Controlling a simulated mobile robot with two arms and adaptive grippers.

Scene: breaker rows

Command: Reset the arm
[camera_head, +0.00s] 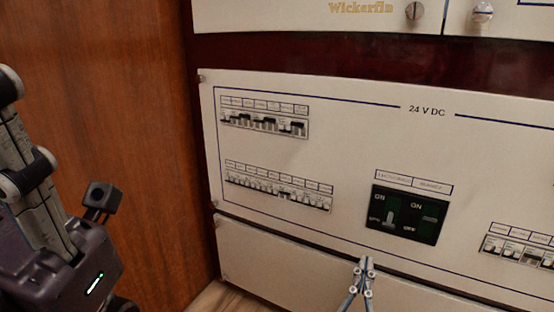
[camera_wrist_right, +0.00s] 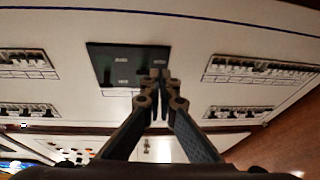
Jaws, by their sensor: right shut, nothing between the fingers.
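The 24 V DC panel (camera_head: 350,140) fills the middle of the head view. Its black breaker block (camera_head: 408,214) has two levers marked ON and OFF. The left lever (camera_head: 389,217) is light and sits low; the setting of the right one is hard to tell. My right gripper (camera_head: 366,264) is shut and empty, below and left of the block. In the right wrist view, the shut fingertips (camera_wrist_right: 160,78) overlap the edge of the block (camera_wrist_right: 120,62); contact cannot be told. My left arm shows at the left edge, its fingers out of frame.
Rows of small breakers sit at upper left (camera_head: 264,119), lower left (camera_head: 278,187) and right (camera_head: 518,247) of the panel. A wooden wall (camera_head: 120,110) stands close to my left arm. Another panel (camera_head: 300,16) with round knobs is above.

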